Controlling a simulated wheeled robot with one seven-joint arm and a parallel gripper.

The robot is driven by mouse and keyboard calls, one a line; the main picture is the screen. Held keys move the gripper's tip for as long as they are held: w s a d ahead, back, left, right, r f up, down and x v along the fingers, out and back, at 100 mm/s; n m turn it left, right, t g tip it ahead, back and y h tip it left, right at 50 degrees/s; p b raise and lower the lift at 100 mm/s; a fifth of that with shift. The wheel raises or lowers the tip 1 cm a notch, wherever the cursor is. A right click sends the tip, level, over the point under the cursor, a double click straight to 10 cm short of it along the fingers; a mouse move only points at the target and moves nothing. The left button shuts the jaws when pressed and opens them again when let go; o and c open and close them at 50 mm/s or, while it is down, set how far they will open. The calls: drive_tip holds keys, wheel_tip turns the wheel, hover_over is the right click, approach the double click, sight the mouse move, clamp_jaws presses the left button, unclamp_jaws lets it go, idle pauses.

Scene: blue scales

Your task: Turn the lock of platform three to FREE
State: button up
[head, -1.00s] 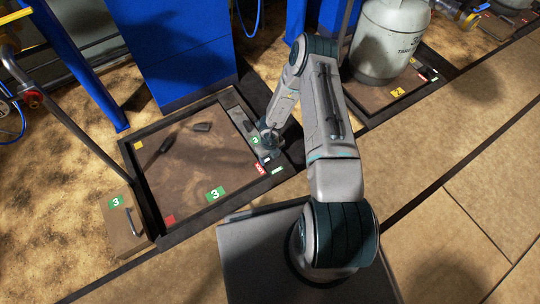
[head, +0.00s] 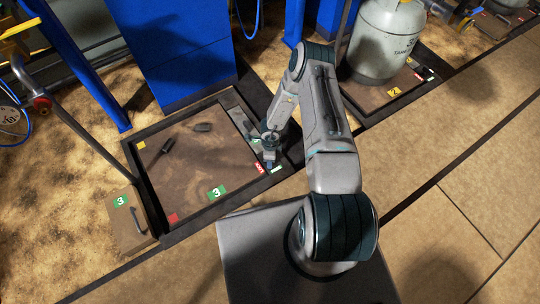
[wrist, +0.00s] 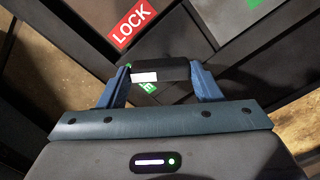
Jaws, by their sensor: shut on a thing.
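Platform three (head: 190,185) is a brown framed plate with a green 3 label (head: 216,192). Its lock sits at the right corner, by a red LOCK label (head: 258,168) and a small green label (head: 277,169). In the wrist view my gripper (wrist: 160,72) is shut on the lock's dark handle (wrist: 170,68), which has a white patch and lies between the blue fingers. The red LOCK label (wrist: 131,24) is beyond it at upper left. A green label (wrist: 148,88) ending in E shows partly just below the handle. In the head view my gripper (head: 271,160) hides the handle.
A brown box (head: 128,220) with a handle and a green 3 stands left of the platform. A blue cabinet (head: 180,50) rises behind it. A grey gas cylinder (head: 388,40) stands on the neighbouring platform with a yellow 2. Floor to the right is clear.

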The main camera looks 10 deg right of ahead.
drive_tip(key=n, duration=0.3)
drive_tip(key=shift+d+n, duration=0.2)
drive_tip(key=shift+n, duration=0.1)
drive_tip(key=shift+d+n, duration=0.1)
drive_tip(key=shift+n, duration=1.7)
drive_tip(key=o, duration=1)
drive_tip(key=shift+r, duration=0.25)
wheel_tip(320, 180, up, 13)
drive_tip(key=p, duration=0.6)
drive_tip(key=shift+r, duration=0.15)
